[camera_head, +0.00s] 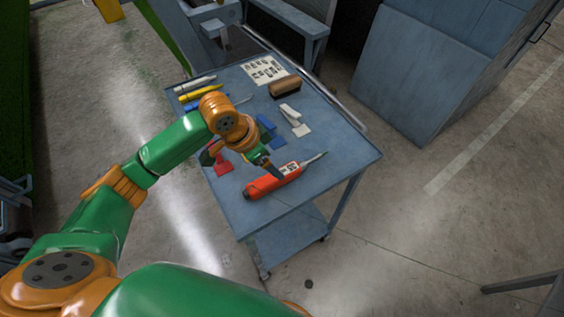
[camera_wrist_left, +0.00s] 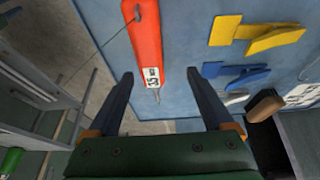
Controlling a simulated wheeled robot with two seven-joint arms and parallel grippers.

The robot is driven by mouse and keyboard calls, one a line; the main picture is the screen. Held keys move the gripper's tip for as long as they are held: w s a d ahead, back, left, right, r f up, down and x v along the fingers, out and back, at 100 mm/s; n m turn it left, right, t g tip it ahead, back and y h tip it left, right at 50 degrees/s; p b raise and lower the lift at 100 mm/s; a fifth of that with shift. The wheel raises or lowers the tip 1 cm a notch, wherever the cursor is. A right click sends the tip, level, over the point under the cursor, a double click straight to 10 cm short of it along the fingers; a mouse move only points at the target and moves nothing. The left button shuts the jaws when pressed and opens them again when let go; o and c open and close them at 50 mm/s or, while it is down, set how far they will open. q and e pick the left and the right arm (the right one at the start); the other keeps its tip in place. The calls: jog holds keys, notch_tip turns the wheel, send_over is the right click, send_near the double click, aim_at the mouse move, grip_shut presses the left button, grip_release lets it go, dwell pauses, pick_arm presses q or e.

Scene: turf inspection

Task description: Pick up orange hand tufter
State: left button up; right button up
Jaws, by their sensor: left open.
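The orange hand tufter (camera_head: 264,187) lies on the blue table near its front edge, its metal tip pointing to the upper right in the head view. In the left wrist view the tufter (camera_wrist_left: 147,38) shows its orange body, a white label and a thin metal tip. My left gripper (camera_head: 271,169) is above the table beside the tufter's body. In the left wrist view my left gripper (camera_wrist_left: 160,74) has its fingers wide apart, with the tufter's labelled end between them in the picture. I see no grip on it. My right gripper is not in view.
The blue table (camera_head: 335,150) also holds a red tool (camera_head: 222,168), blue pieces (camera_head: 277,143), a white piece (camera_head: 289,112), a brown brush (camera_head: 285,87) and a picture sheet (camera_head: 263,70). A yellow piece (camera_wrist_left: 275,39) lies right of the tufter. A blue cabinet (camera_head: 425,75) stands behind.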

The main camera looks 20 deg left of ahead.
aim_at(287, 174)
pick_arm(q)
jog(key=f, duration=0.1)
jog(key=d+f, duration=0.1)
jog(key=f, duration=0.1)
jog(key=d+f+p, duration=0.1)
jog(key=shift+s+f, duration=0.35)
jog(key=shift+w+f, duration=0.4)
jog(key=shift+c, duration=0.2)
jog(key=shift+s+r, duration=0.1)
jog(key=shift+s, duration=0.05)
jog(key=c, duration=1.1)
grip_shut()
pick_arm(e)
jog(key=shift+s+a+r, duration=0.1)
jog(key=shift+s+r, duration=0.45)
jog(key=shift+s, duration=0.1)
